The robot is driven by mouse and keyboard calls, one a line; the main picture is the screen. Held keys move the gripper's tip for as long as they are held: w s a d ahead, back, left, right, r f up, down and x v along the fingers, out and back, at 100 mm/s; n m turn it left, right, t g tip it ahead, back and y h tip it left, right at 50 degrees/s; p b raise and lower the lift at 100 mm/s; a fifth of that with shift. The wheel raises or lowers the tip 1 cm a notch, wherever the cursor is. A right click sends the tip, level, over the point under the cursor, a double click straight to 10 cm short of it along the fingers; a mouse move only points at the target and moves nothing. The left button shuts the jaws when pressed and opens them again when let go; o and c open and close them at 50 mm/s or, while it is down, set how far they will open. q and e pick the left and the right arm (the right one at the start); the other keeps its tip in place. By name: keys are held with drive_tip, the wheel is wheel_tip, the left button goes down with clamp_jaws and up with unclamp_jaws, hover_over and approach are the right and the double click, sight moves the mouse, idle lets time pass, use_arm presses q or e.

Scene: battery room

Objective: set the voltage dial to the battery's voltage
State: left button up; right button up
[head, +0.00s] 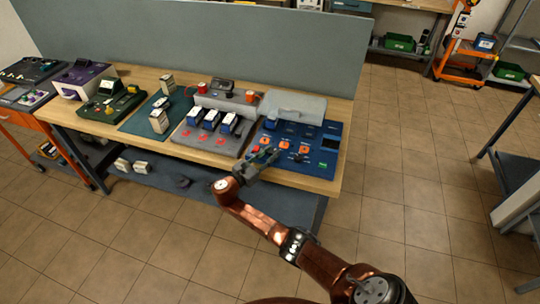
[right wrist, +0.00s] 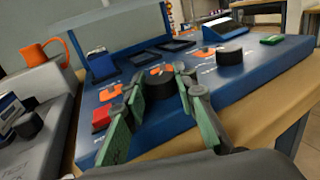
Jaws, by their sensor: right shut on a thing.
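The blue charger panel (head: 322,164) lies at the right end of the bench; it also fills the middle of the right wrist view (right wrist: 205,88). My right gripper (head: 266,156) is over its front left part. In the right wrist view, its fingers (right wrist: 158,82) are shut around a black dial (right wrist: 157,88) on the panel. A second black dial (right wrist: 230,56) stands to the right, clear of the gripper. The labels are too blurred to read. Several blue and white batteries (head: 211,120) stand on the grey rack. My left gripper is out of view.
A red button (right wrist: 101,117) lies left of the gripped dial, and a green button (right wrist: 272,39) at the panel's right. A raised grey lid (head: 294,105) stands behind. The grey rack (head: 188,142) adjoins the panel's left. The floor right of the bench is clear.

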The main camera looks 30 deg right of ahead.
drive_tip(key=shift+r, duration=0.1)
idle(0.4)
drive_tip(key=o, duration=1.2)
drive_tip(key=shift+c, duration=0.2)
drive_tip(key=shift+a, duration=0.1)
drive_tip(key=v, duration=1.1)
drive_tip(key=shift+a, duration=0.4)
